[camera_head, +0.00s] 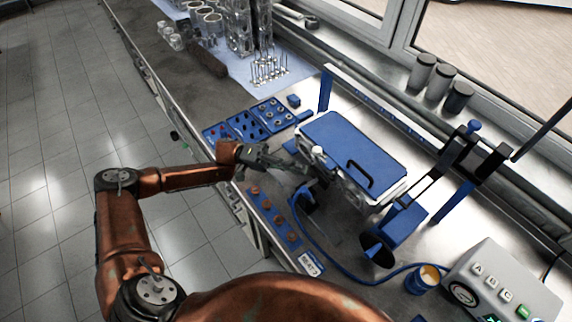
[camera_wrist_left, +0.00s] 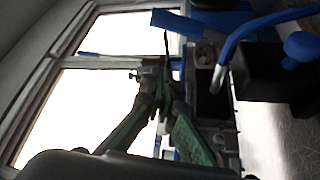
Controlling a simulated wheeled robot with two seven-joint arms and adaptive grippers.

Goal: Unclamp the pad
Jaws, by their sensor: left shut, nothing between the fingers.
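A blue rectangular pad or lid (camera_head: 352,140) with a black handle lies on a pale box-like fixture on the metal bench. I cannot tell for sure that it is the task's pad. A small dark clamp-like part with a pale round top (camera_head: 317,152) stands at its near left edge. My left gripper (camera_head: 318,172) reaches in from the left beside that part, its fingers shut with nothing between them. In the left wrist view its green fingers (camera_wrist_left: 158,100) come together near a metal and dark fixture (camera_wrist_left: 212,90). Contact cannot be told. My right gripper is not in view.
Blue parts trays (camera_head: 245,126) lie left of the fixture, and a blue strip with brown knobs (camera_head: 272,217) lies along the front edge. A blue-and-black press-like stand (camera_head: 400,222) and a grey control box (camera_head: 500,285) stand to the right. A blue hose crosses the bench.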

